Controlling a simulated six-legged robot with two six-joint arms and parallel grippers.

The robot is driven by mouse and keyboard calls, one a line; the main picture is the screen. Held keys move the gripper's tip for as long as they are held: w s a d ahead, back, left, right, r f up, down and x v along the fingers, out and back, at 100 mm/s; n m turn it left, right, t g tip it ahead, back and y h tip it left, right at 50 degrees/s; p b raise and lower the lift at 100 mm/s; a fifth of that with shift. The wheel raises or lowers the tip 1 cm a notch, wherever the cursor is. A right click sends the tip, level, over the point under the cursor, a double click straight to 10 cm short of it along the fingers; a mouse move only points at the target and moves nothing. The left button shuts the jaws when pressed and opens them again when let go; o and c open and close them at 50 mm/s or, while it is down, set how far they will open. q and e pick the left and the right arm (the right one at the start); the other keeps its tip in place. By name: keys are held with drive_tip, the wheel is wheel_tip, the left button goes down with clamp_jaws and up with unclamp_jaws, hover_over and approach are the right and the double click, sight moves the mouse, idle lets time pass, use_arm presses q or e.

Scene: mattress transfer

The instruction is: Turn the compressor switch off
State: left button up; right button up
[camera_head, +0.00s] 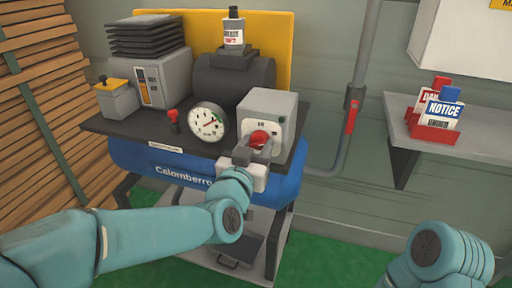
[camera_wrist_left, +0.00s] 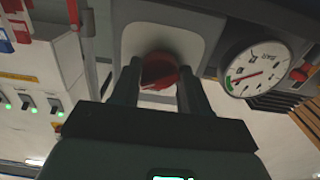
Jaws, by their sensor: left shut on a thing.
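The compressor switch is a red rotary knob (camera_head: 260,137) on the front of a light grey box (camera_head: 270,101) at the compressor's right end. My left gripper (camera_head: 252,154) is at the knob, with its fingers on either side of it and shut on it. In the left wrist view the red knob (camera_wrist_left: 160,71) sits between the two dark fingers (camera_wrist_left: 158,95), which partly hide it. The knob's exact angle is hard to read. Only part of my right arm shows at the lower right; its gripper is out of view.
A round gauge (camera_head: 208,122) and a small red valve (camera_head: 174,116) sit left of the switch box, above the blue tank (camera_head: 140,158). A grey pipe with a red lever (camera_head: 351,115) runs at the right. A shelf (camera_head: 478,147) holds notice tags (camera_head: 441,114).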

use_arm(q)
drive_tip(key=shift+d+n+b, duration=0.1)
drive_tip(key=shift+n+b, duration=4.45)
drive_tip(key=shift+n, duration=1.45)
drive_tip(key=o, duration=1)
drive_tip(key=shift+o, duration=0.2)
drive_tip(key=shift+s, duration=0.1)
